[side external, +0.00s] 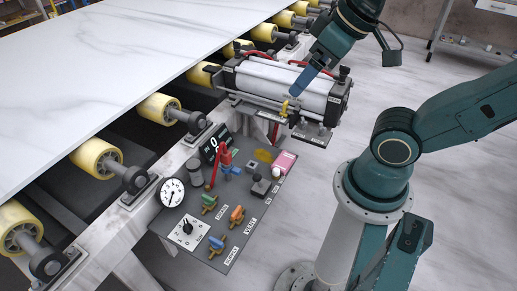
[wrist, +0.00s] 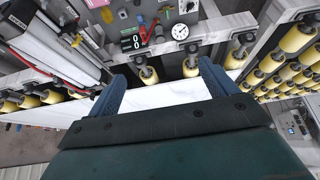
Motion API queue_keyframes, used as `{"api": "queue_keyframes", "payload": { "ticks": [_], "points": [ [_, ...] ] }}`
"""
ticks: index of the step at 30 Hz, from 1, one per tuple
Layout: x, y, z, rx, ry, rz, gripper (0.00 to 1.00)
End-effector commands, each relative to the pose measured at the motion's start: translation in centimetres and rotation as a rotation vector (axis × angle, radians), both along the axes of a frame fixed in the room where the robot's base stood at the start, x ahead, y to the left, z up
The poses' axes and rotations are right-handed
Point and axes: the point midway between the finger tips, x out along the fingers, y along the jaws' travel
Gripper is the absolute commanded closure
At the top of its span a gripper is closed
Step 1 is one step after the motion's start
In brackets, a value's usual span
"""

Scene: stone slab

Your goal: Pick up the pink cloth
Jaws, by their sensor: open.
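The pink cloth (side external: 284,162) lies as a small folded pad at the upper right corner of the grey control panel (side external: 228,238). In the wrist view a pink patch, likely the cloth (wrist: 97,3), shows at the top edge, partly cut off.
The panel carries a gauge (side external: 172,192), a black display (side external: 214,144), a red lever, coloured valves and a black joystick (side external: 262,186) close to the cloth. A marble slab (side external: 110,70) lies on yellow rollers at left.

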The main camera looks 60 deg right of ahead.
Motion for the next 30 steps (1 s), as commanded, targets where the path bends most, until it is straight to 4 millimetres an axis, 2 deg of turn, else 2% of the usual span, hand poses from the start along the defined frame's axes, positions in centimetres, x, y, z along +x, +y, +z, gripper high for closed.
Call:
{"api": "queue_keyframes", "payload": {
  "ticks": [8,14,23,30],
  "points": [
    [0.1,0.0,0.0,-0.002,0.001,0.002,0.15],
    [1.0,-0.4,-0.1,-0.025,0.015,0.031,0.15],
    [5.1,-2.1,-1.0,-0.122,0.075,0.162,0.15],
    [9.0,-4.5,-2.8,-0.203,0.134,0.300,0.15]
  ]
}}
